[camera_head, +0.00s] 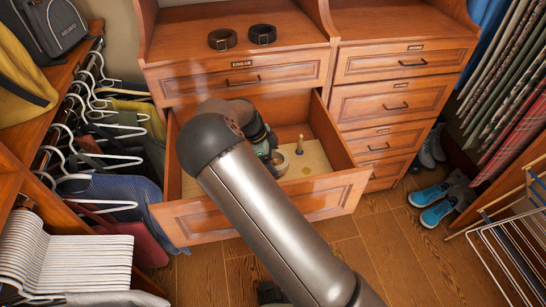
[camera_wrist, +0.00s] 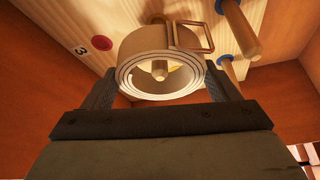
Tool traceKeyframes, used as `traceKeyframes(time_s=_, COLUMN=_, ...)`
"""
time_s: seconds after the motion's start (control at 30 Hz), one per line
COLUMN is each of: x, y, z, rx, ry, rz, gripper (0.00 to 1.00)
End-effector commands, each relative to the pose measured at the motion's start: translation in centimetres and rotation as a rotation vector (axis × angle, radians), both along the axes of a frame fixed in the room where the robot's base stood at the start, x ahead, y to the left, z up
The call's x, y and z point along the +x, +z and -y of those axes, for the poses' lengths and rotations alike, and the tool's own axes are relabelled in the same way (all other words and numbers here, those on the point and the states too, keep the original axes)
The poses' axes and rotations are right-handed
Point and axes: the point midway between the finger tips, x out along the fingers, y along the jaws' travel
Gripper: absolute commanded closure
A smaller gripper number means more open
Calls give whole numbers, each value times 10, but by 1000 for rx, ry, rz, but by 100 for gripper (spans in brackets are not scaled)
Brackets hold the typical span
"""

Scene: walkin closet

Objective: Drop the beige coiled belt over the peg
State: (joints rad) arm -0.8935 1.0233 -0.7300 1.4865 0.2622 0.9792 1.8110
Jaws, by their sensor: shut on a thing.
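The beige coiled belt (camera_wrist: 150,85) is between the two fingers of my gripper (camera_wrist: 160,88) in the wrist view, with its square buckle (camera_wrist: 193,37) at the upper right of the coil. A wooden peg (camera_wrist: 160,70) shows through the coil's open centre. I cannot tell whether the coil is around the peg or still apart from its tip. In the head view, my gripper (camera_head: 270,152) is inside the open drawer (camera_head: 265,207), and part of the belt (camera_head: 279,163) shows beside it. My arm hides much of the drawer.
Two more pegs (camera_wrist: 240,30) stand right of the belt in the wrist view. A red spot (camera_wrist: 101,43) and a 3 mark the board at left. One peg (camera_head: 300,145) shows in the head view. Two dark coiled belts (camera_head: 222,39) lie on the cabinet top. Drawer walls surround my gripper.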

Motion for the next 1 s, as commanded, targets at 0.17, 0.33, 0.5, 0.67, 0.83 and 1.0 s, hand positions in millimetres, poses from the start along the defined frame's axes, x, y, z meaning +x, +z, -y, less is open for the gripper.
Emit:
traceKeyframes(time_s=0.17, x=0, y=-6, z=0, rx=0, ry=0, rz=0, gripper=45)
traceKeyframes(time_s=0.33, x=0, y=-12, z=0, rx=0, ry=0, rz=1, gripper=45)
traceKeyframes(time_s=0.5, x=0, y=-17, z=0, rx=0, ry=0, rz=1, gripper=45)
traceKeyframes(time_s=0.67, x=0, y=-19, z=0, rx=0, ry=0, rz=1, gripper=45)
traceKeyframes(time_s=0.83, x=0, y=-18, z=0, rx=0, ry=0, rz=1, gripper=45)
traceKeyframes(time_s=1.0, x=0, y=-18, z=0, rx=0, ry=-1, rz=0, gripper=45)
